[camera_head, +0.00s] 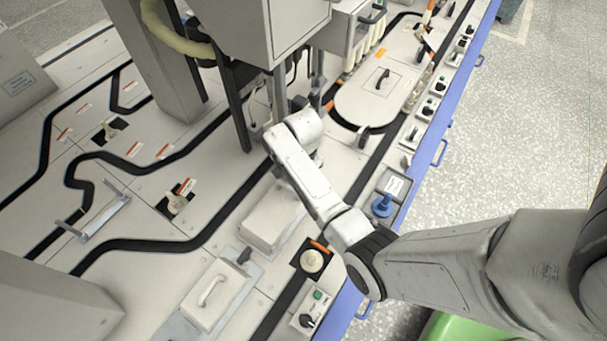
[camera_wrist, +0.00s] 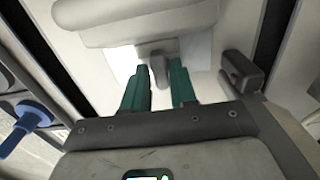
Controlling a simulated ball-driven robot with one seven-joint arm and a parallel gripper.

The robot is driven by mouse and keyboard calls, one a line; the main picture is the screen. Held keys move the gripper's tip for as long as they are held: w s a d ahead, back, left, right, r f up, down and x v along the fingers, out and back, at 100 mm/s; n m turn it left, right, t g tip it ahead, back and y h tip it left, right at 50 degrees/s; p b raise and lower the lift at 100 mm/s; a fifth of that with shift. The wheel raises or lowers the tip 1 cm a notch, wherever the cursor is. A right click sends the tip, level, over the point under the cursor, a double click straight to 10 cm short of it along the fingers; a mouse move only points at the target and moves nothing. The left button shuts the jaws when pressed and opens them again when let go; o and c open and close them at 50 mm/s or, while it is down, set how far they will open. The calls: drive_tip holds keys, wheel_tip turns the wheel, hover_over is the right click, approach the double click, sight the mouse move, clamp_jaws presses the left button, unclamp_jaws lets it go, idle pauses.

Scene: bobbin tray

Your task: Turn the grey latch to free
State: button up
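A small grey latch (camera_wrist: 159,68) shows in the wrist view, on a pale surface just below a rounded light cover or handle (camera_wrist: 140,20). My gripper (camera_wrist: 160,80) has two green fingers, apart from each other, one on each side of the latch's lower part. A gap shows between the fingers, and I cannot tell whether either one touches the latch. In the head view my arm reaches over the machine top from the right, and its fingers and the latch are hidden behind the wrist.
A dark block (camera_wrist: 241,72) stands close to the right of the fingers. A blue knob (camera_head: 382,205) lies left in the wrist view (camera_wrist: 28,122). A grey cabinet (camera_head: 255,25) hangs above the machine, with posts near my wrist. A blue edge borders the machine top.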

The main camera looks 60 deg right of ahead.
clamp_jaws()
drive_tip(key=shift+r+p, duration=0.1)
drive_tip(key=shift+p, duration=0.2)
drive_tip(key=n+p, duration=0.2)
drive_tip(key=p, duration=0.1)
drive_tip(key=shift+r+n, duration=0.2)
drive_tip(key=shift+n, duration=0.1)
drive_tip(key=n+p, duration=0.3)
drive_tip(key=n, duration=0.1)
drive_tip(key=shift+f, duration=0.1)
drive_tip(key=n+p, duration=0.3)
drive_tip(key=n, duration=0.2)
drive_tip(key=shift+n, duration=0.4)
drive_tip(key=n+p, duration=0.1)
drive_tip(key=n, duration=0.4)
drive_tip(key=shift+f, duration=0.15)
drive_tip(key=shift+n, duration=0.4)
drive_tip(key=shift+o, duration=1.7)
unclamp_jaws()
